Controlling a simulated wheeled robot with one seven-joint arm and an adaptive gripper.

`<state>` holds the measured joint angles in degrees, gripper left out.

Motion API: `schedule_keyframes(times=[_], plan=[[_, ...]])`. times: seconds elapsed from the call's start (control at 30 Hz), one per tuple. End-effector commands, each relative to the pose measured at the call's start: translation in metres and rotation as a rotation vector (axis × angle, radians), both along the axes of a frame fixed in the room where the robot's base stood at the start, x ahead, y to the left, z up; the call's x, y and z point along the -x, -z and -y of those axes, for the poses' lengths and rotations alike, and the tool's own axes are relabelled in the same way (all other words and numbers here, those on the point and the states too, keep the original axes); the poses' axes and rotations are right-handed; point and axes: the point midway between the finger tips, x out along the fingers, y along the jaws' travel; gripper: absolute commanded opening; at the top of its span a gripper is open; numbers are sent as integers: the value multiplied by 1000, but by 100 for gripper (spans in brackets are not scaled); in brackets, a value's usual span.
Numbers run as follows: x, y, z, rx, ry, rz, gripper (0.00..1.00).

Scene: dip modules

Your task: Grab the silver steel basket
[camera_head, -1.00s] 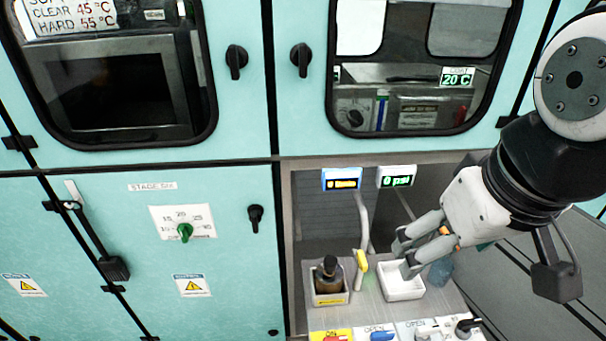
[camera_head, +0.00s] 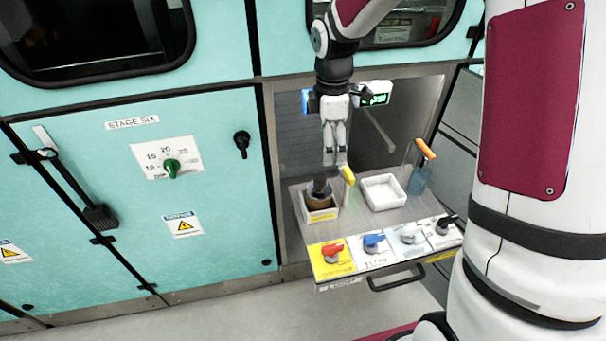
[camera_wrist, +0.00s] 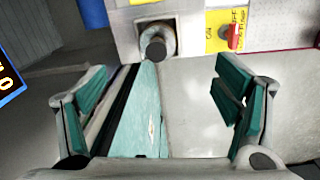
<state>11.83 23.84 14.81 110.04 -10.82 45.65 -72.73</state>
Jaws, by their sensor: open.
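I cannot make out a silver steel basket in either view. My gripper (camera_head: 335,162) points down in the recessed bay, close to the dark-capped brown bottle (camera_head: 320,188) and the yellow-handled tool (camera_head: 348,175). In the wrist view my gripper (camera_wrist: 162,92) is open, with its green-padded fingers wide apart and nothing between them. The bottle's round dark top (camera_wrist: 156,46) shows beyond the fingers, in its square holder (camera_wrist: 128,38). In the head view that holder (camera_head: 321,216) has a yellow label.
A white square tray (camera_head: 383,205) and a blue bottle with an orange-handled tool (camera_head: 418,181) stand to the right on the metal shelf. Knobs, including a red one (camera_head: 333,249), line the front panel. Two displays, one green-lit (camera_head: 376,93), hang behind the gripper.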

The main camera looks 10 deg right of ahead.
Motion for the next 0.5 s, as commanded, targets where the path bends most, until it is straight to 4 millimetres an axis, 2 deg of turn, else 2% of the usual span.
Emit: schedule_keyframes(times=[0.03, 0.2, 0.37, 0.5], plan=[[-8, 16, 0, -9, -40, -15, 83], [-21, 39, -2, -26, -127, -30, 83], [-22, 56, -3, -29, -145, -35, 83], [-21, 82, -3, -29, -145, -38, 83]])
